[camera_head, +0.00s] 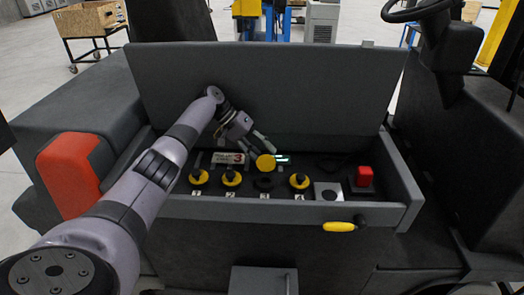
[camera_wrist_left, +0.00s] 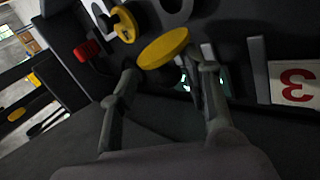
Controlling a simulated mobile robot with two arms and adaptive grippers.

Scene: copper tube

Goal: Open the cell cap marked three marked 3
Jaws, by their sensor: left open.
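The cap of the cell marked 3 is a yellow disc (camera_head: 265,162) that stands raised and tilted behind a dark round opening (camera_head: 264,184) in the head view. The cap also shows in the left wrist view (camera_wrist_left: 163,48), seen from its side, just beyond the fingertips. My left gripper (camera_head: 259,147) is just behind and above this cap, with its fingers apart. Its two fingers also show open and empty in the left wrist view (camera_wrist_left: 166,78). Whether a finger touches the cap is unclear. My right gripper is not in view.
Yellow caps 1 (camera_head: 198,177), 2 (camera_head: 231,178) and 4 (camera_head: 299,181) sit down on their cells. A red button (camera_head: 364,176) is at the right. The raised dark lid (camera_head: 310,90) bounds the back.

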